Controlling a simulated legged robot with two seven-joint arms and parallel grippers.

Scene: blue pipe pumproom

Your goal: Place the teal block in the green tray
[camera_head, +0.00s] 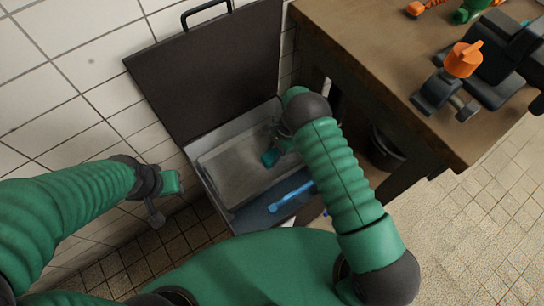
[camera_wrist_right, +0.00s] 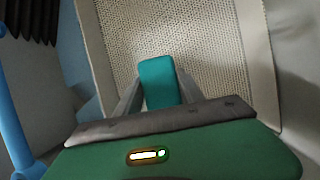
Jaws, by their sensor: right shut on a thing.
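The teal block (camera_wrist_right: 158,80) is between the two fingers of my right gripper (camera_wrist_right: 158,92) in the right wrist view. The block also shows small in the head view (camera_head: 269,158), beside my right gripper (camera_head: 278,146), over a pale mesh-textured tray (camera_head: 212,165) inside an open box. I cannot tell whether the block touches the tray floor. This tray looks beige-grey; no tray that looks green shows. My left gripper (camera_head: 157,212) hangs at the left, outside the box and apart from the block; its opening is unclear.
The box's dark lid (camera_head: 212,70) stands open against the tiled wall. A blue bar (camera_head: 291,197) lies in the box's front compartment. A wooden table (camera_head: 370,50) at the right bears a dark device with an orange knob (camera_head: 463,59). The tiled floor at far right is clear.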

